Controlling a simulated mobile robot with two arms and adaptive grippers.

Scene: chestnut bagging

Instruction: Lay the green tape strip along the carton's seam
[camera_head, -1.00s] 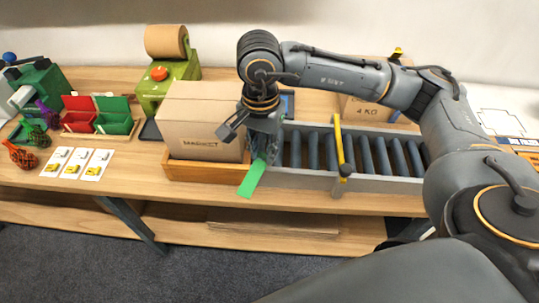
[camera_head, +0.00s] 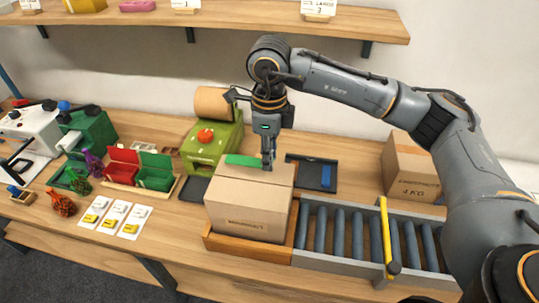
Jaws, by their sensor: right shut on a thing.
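The closed brown carton (camera_head: 246,207) sits in a wooden tray (camera_head: 236,245) on the bench, with dark print on its front. The green tape strip (camera_head: 243,160) is level at the back part of the carton's top. I cannot tell whether it touches the cardboard or lies on the seam. My right gripper (camera_head: 268,163) points down over the carton's top, shut on the strip's right end. Its fingertips partly hide that end. My left gripper is not in view.
A roller conveyor (camera_head: 350,232) with a yellow bar (camera_head: 385,232) is right of the carton. A green tape dispenser (camera_head: 212,145) and a dark tray (camera_head: 311,174) stand behind it. A second carton (camera_head: 409,168) is at the right. Red and green bins (camera_head: 155,178) are left.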

